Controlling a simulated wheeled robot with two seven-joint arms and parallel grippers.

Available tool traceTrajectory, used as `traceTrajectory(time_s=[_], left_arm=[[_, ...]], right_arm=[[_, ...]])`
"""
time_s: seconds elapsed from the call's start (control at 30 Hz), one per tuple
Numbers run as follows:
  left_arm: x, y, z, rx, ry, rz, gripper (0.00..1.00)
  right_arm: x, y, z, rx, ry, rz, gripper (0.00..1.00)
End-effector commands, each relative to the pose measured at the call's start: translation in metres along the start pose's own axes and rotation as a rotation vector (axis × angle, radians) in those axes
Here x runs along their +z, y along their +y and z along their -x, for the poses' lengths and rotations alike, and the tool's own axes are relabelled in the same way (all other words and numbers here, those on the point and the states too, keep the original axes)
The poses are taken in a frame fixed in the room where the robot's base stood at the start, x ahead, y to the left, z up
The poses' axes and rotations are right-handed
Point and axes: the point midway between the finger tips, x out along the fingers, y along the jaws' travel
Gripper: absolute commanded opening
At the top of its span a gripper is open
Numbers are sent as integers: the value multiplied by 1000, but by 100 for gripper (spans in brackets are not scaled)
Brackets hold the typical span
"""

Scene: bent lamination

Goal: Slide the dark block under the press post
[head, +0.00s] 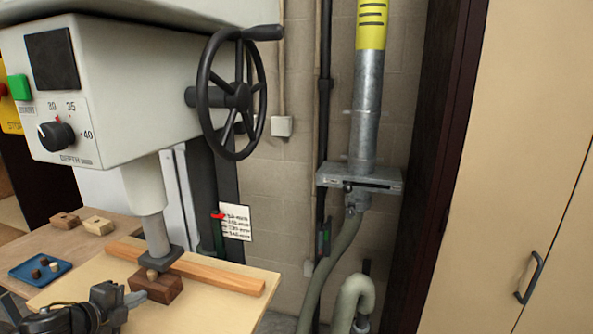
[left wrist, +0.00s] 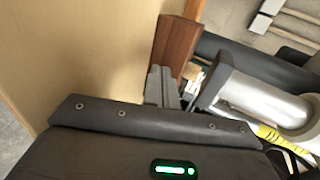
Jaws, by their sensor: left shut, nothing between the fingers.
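The dark block (head: 158,288) is a brown wooden piece lying on the pale board. A small round wooden plug (head: 152,274) shows on its top. The press post (head: 157,235) comes down behind and above it, and its dark square foot (head: 161,258) overlaps the block's far edge in the head view. Whether the foot touches the plug I cannot tell. My left gripper (head: 132,298) is shut and empty, low at the block's near left side. In the left wrist view its fingers (left wrist: 161,85) meet or nearly meet the end of the dark block (left wrist: 178,45). My right gripper is out of view.
A wooden fence strip (head: 215,277) lies across the pale board (head: 80,288) behind the block. A blue tray (head: 40,269) with small plugs and two loose blocks (head: 82,222) sit at the left. The press handwheel (head: 231,95) hangs above. The board's right end is clear.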

Motion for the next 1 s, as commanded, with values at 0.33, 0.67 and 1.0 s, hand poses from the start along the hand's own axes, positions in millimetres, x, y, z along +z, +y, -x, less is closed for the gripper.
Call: traceTrajectory(time_s=[0.33, 0.67, 1.0], left_arm=[[0, -6, -11, -2, 0, 1, 0], [0, -11, -22, -1, 1, 0, 0], [0, -9, -16, 1, -1, -1, 0]], right_arm=[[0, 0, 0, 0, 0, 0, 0], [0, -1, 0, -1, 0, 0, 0], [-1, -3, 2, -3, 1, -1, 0]])
